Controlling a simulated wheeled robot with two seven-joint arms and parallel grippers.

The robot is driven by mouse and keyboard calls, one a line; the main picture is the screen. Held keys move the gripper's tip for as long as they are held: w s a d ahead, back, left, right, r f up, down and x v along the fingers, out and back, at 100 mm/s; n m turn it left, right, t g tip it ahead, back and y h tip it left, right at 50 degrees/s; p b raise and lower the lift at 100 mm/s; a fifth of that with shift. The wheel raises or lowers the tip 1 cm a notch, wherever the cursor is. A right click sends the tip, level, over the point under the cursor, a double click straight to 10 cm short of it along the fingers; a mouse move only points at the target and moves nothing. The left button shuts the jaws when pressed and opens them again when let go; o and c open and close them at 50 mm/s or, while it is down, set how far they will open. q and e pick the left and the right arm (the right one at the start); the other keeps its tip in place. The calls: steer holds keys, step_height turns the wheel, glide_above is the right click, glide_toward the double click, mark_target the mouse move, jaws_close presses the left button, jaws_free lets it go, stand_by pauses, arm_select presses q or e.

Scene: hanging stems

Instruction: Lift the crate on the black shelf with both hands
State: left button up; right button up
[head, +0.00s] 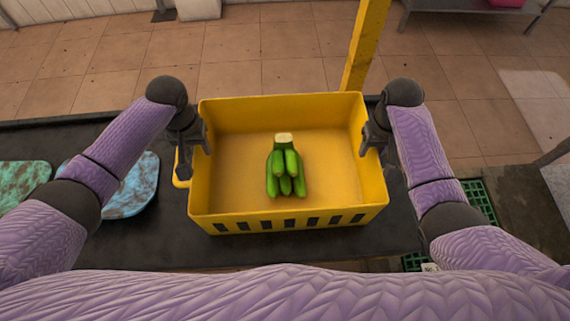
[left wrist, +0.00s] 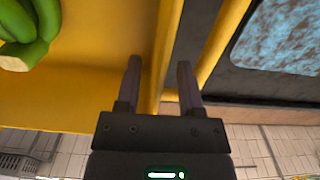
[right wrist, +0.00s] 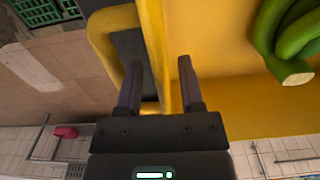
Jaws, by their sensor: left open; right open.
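The yellow crate (head: 235,213) stands on the black shelf (head: 150,238), with a bunch of green bananas (head: 286,170) inside. My left gripper (head: 188,150) is at the crate's left side. In the left wrist view its open fingers (left wrist: 160,85) lie on either side of the crate's wall (left wrist: 158,45). My right gripper (head: 372,138) is at the right side. In the right wrist view its open fingers (right wrist: 158,85) lie on either side of the opposite wall (right wrist: 152,40). I cannot tell whether any finger touches the crate.
Two bluish-green flat pieces, one at the far left (head: 20,182) and one nearer the crate (head: 132,190), lie on the shelf. A yellow post (head: 366,45) rises just behind the crate. A green crate (head: 479,200) sits lower at the right. Tiled floor lies beyond.

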arm_select(q)
step_height(320, 180, down, 2)
steer(key=shift+f, duration=0.1)
arm_select(e)
step_height(320, 180, down, 2)
steer(key=shift+f, duration=0.1)
arm_select(q)
jaws_close()
arm_select(e)
jaws_close()
stand_by(1.1)
